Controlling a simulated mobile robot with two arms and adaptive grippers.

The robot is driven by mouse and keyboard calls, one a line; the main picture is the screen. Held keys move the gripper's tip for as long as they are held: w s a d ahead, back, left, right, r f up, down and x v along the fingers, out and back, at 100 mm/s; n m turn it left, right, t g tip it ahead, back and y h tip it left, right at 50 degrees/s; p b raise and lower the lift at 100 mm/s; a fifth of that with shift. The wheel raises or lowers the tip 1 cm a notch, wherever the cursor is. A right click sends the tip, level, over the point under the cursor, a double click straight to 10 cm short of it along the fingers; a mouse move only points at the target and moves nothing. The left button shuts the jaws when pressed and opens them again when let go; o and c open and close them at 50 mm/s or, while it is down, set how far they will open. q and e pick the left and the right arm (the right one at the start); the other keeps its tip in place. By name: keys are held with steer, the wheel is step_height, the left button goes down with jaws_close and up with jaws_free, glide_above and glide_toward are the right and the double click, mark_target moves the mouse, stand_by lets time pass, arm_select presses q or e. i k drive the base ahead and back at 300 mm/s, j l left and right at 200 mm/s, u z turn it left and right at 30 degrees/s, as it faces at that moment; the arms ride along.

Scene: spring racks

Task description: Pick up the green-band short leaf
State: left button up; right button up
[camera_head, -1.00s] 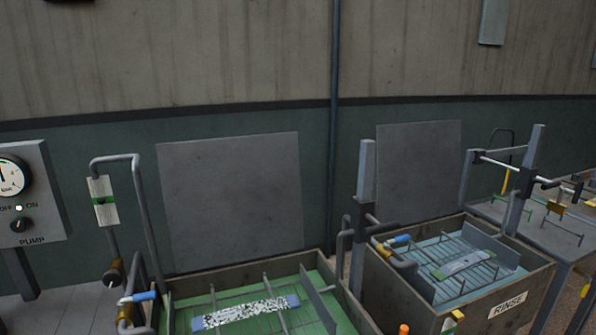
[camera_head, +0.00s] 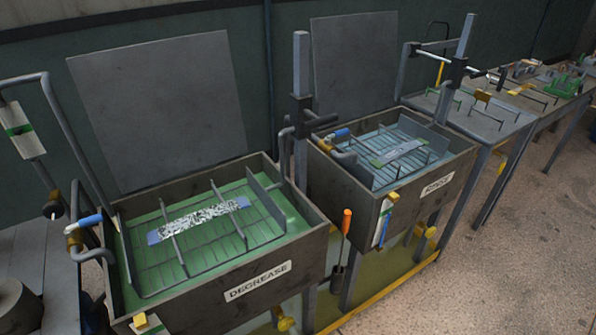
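A short grey leaf (camera_head: 400,152) with greenish ends lies in the rack inside the rinse tank (camera_head: 438,188), over blue-tinted liquid. A longer speckled leaf (camera_head: 200,218) with blue ends lies across the rack in the degrease tank (camera_head: 258,284), over green liquid. Neither of my grippers shows in this view, so I cannot see what they hold.
Upright grey posts (camera_head: 301,90) and bent pipes rise beside the tanks. An orange-handled tool (camera_head: 346,222) hangs between them. A grey table (camera_head: 480,116) with small racks stands beyond the rinse tank. Open floor (camera_head: 520,225) lies at the right.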

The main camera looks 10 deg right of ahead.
mark_target(380, 162)
steer(key=i+l+u, duration=0.1)
steer(key=l, duration=0.35)
steer(key=i+l, duration=0.15)
steer(key=l, duration=0.25)
steer(key=i+l+u, duration=0.15)
steer(key=l, duration=0.75)
steer(key=i+u, duration=0.05)
